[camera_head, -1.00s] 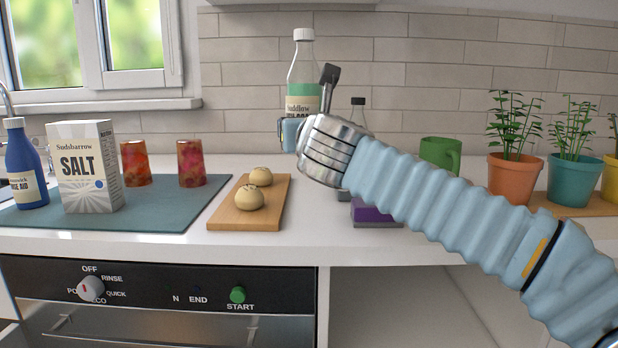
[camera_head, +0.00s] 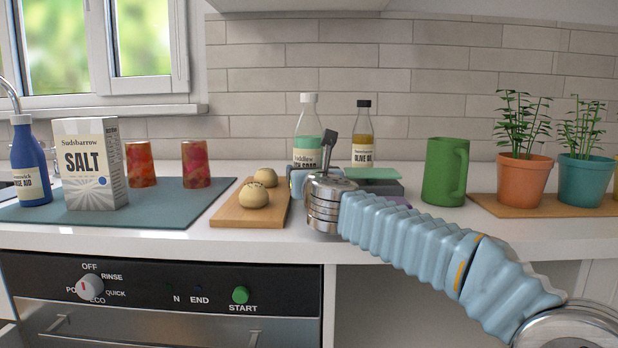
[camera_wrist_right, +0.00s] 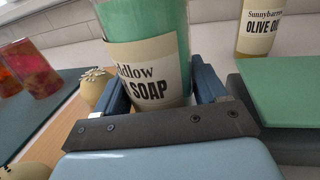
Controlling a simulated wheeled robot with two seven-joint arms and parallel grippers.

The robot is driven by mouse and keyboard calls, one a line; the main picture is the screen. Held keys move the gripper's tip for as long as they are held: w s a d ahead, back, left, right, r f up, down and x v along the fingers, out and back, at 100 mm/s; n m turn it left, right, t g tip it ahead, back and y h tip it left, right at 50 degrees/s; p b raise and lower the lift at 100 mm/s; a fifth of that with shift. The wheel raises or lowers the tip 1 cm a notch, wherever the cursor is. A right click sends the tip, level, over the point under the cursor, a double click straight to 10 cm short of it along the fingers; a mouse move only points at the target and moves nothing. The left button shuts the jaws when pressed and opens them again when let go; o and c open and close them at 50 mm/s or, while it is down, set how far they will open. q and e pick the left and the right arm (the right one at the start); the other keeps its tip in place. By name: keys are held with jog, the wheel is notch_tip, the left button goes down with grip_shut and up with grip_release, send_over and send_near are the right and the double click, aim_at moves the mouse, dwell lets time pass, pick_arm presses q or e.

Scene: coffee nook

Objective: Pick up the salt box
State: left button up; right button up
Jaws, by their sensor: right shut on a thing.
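The salt box (camera_head: 88,165), white and grey with "SALT" on its front, stands upright on the teal mat (camera_head: 150,212) at the left of the counter. My right gripper (camera_head: 300,178) is far to its right, near the cutting board's right edge. In the right wrist view its fingers (camera_wrist_right: 160,92) are shut around a soap bottle (camera_wrist_right: 150,50) with green liquid. The bottle's upper part (camera_head: 308,125) shows upright in the head view. Its base is hidden, so I cannot tell whether it touches the counter. My left gripper is not in view.
A blue bottle (camera_head: 29,165) stands left of the salt box, and two red glasses (camera_head: 196,165) stand to its right. Buns lie on the cutting board (camera_head: 233,213). An olive oil bottle (camera_head: 362,140), green mug (camera_head: 446,172) and potted plants (camera_head: 524,185) stand to the right.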

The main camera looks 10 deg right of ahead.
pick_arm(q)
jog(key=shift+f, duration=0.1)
pick_arm(e)
jog(key=o, duration=1)
jog(key=shift+f, duration=0.15)
jog(key=shift+c, duration=0.2)
jog(key=shift+o, duration=0.8)
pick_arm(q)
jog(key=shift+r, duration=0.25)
pick_arm(e)
jog(key=shift+r, duration=0.35)
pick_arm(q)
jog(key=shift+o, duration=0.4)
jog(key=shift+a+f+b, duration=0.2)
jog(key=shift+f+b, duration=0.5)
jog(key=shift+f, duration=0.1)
pick_arm(e)
jog(key=s, duration=0.7)
jog(key=shift+a+f, duration=0.15)
jog(key=shift+a, duration=0.15)
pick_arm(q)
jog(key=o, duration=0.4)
pick_arm(e)
jog(key=shift+s, duration=0.3)
